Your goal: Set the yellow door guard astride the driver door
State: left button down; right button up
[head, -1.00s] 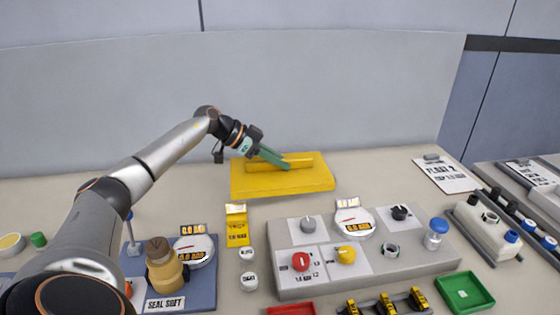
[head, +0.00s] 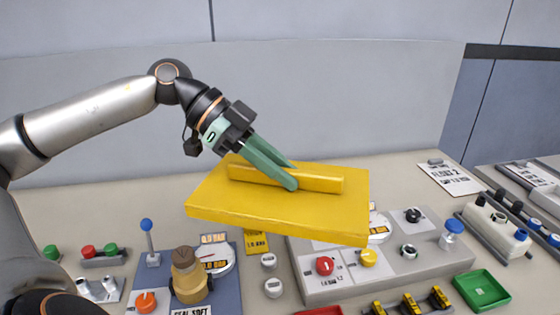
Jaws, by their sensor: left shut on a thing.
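The yellow door guard (head: 290,212) is a flat yellow slab with a raised bar-shaped handle (head: 325,184) along its top. My left gripper (head: 290,176) has green fingers and is shut on this handle. It holds the guard up in the air, slightly tilted, in front of the grey control panel's back part. The guard hides part of the panel and a gauge. The driver door cannot be made out in this view. My right gripper is not in view.
Below the guard are a grey panel (head: 440,262) with red, yellow and black knobs, and a blue board (head: 222,290) with a brass-coloured fitting and a blue-topped lever. A green tray (head: 482,290) is at the lower right.

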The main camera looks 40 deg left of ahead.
pick_arm(q)
jog(key=s+d+r+m+g, duration=0.2)
jog(key=s+d+r, duration=0.2)
jog(key=s+d, duration=0.2)
jog(key=r+p, duration=0.6)
jog(key=shift+w+a, duration=0.15)
jog(key=shift+a, duration=0.05)
